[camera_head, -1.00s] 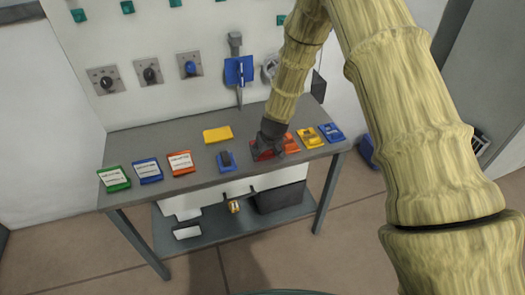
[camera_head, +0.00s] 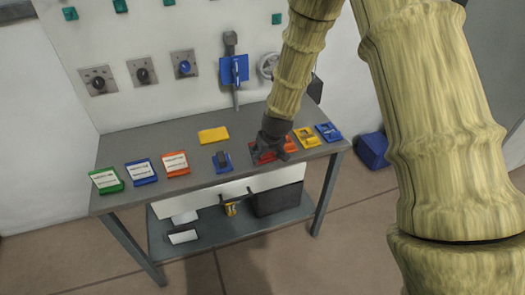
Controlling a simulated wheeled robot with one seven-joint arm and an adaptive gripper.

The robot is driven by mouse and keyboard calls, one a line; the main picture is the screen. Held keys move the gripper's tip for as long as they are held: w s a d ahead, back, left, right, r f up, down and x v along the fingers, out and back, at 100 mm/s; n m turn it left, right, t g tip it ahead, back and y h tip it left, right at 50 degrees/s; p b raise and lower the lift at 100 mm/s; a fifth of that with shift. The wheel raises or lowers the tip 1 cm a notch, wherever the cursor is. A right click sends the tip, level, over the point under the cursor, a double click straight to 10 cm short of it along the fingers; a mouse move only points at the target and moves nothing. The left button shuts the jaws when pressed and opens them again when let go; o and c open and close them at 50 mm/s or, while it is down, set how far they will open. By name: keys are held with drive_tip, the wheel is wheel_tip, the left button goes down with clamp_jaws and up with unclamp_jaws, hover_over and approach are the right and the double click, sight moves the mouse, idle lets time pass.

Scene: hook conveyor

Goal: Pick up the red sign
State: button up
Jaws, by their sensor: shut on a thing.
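A red piece, which I take for the red sign (camera_head: 258,155), is at the right part of the grey table. My gripper (camera_head: 268,148) is over it, fingers pointing down, and shut on it. The gripper hides much of the piece, and the fingertips are hard to make out. I cannot tell whether the piece is clear of the tabletop.
On the grey table (camera_head: 120,200) stand green (camera_head: 106,180), blue (camera_head: 141,172) and orange-red (camera_head: 174,163) labelled signs at left. A yellow plate (camera_head: 213,135) and a blue device (camera_head: 222,162) lie mid-table. Yellow (camera_head: 306,137) and blue (camera_head: 328,132) pieces are at right.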

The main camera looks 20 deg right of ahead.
drive_tip(key=s+b, duration=0.2)
drive_tip(key=s, duration=0.8)
drive_tip(key=s+a+f, duration=0.2)
drive_tip(key=a+f, duration=0.3)
drive_tip(key=f, duration=0.3)
drive_tip(key=shift+s+f, duration=0.2)
drive_tip(key=shift+s, duration=0.2)
drive_tip(key=shift+d, duration=0.1)
